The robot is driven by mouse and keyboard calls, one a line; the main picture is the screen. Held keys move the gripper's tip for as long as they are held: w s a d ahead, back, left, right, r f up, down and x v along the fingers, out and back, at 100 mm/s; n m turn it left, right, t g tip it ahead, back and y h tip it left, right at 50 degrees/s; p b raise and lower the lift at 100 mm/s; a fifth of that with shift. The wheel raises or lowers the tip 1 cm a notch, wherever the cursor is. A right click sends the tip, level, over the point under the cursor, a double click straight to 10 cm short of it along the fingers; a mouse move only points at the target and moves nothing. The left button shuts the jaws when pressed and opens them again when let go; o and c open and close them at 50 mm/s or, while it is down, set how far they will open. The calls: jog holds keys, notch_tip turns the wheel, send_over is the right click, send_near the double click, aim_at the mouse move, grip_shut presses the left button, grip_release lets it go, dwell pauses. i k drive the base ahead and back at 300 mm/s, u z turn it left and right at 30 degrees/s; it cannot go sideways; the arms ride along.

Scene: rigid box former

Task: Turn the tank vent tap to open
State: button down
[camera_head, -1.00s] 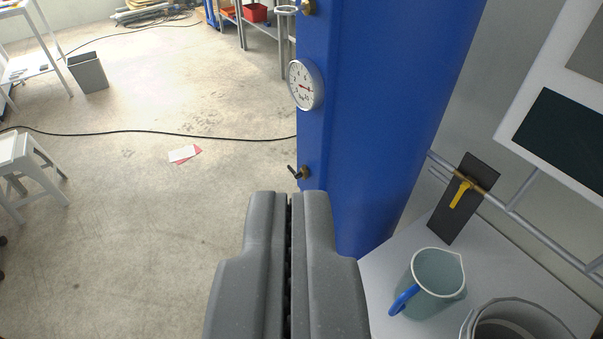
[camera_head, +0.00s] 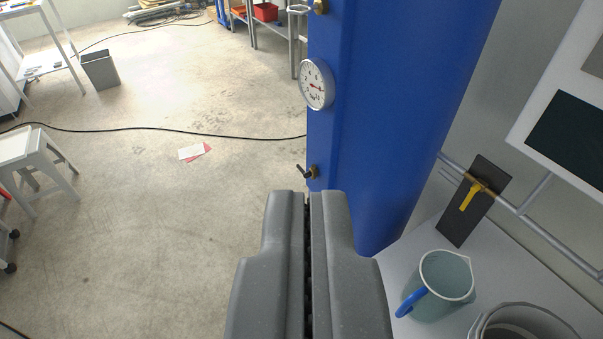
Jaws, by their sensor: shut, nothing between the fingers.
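A small brass tap (camera_head: 313,172) with a black lever sits on the left side of the tall blue tank (camera_head: 400,110). Its lever points up and to the left. A second brass fitting (camera_head: 321,6) is cut off by the top edge. A yellow lever (camera_head: 471,195) hangs tilted on a wall pipe in front of a dark plate (camera_head: 484,212). My gripper (camera_head: 307,197) is shut and empty. Its fingertips show just below the black-levered tap, and I see no contact. I cannot tell the depth gap between them.
A round gauge (camera_head: 317,84) sits on the tank above the tap. A teal jug (camera_head: 445,284) with a blue handle and a grey round container (camera_head: 530,322) stand on the bench (camera_head: 405,273) at right. The floor at left is open, with a black cable (camera_head: 150,129) and a stool (camera_head: 35,150).

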aim_at(305, 175)
jog(key=k, duration=0.5)
jog(key=u, duration=0.35)
jog(key=i, duration=1.3)
jog(key=z, duration=0.45)
